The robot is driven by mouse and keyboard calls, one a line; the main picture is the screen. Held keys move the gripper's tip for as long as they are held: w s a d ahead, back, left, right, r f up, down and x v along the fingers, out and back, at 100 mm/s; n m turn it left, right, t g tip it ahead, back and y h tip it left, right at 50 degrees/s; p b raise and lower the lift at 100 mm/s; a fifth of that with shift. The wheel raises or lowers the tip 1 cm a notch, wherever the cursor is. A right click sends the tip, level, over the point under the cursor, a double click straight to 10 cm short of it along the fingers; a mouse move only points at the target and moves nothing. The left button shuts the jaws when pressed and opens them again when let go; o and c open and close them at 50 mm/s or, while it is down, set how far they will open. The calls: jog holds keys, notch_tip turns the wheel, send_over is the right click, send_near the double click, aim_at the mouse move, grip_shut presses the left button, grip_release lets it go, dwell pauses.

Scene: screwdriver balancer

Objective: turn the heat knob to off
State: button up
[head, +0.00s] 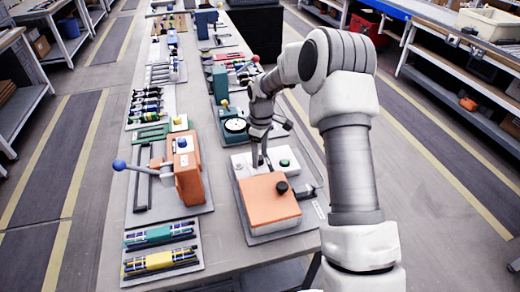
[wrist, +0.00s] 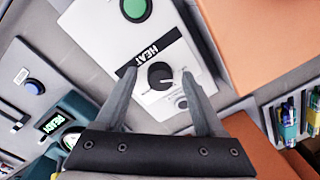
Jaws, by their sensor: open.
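The heat knob (wrist: 160,76) is a round black dial with a white pointer mark. It sits on a white panel (wrist: 152,103) beside a label reading HEAT, and the mark points to the right in the wrist view. The small position lettering is not legible. My gripper (wrist: 159,71) is open, with one finger on each side of the knob and a gap visible to each. I cannot tell how far its tips are above the panel. In the head view my gripper (head: 260,163) is over the white panel, and the knob is not distinguishable there.
An orange box (head: 268,206) with a black knob on top stands just in front of the panel. A green button (wrist: 135,9) is on the same panel. An orange lever stand (head: 187,170) and trays of tools occupy the bench's left side.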

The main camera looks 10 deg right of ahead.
aim_at(261, 156)
notch_tip(261, 156, up, 17)
jog(key=p, duration=0.1)
jog(key=shift+w+d+r, duration=0.2)
jog(key=shift+w, duration=0.15)
jog(key=s+r+m+t+h, duration=0.1)
jog(key=s+r+m+t, duration=0.3)
jog(key=s+r, duration=1.05)
jog(key=s+d+f+m+t+p, duration=0.1)
jog(key=s+m, duration=0.6)
jog(key=s, duration=1.2)
notch_tip(261, 156, down, 2)
jog(key=shift+d+f+t+y, duration=0.15)
jog(key=shift+d+t+y, duration=0.2)
jog(key=shift+t, duration=0.15)
jog(key=shift+w, duration=0.1)
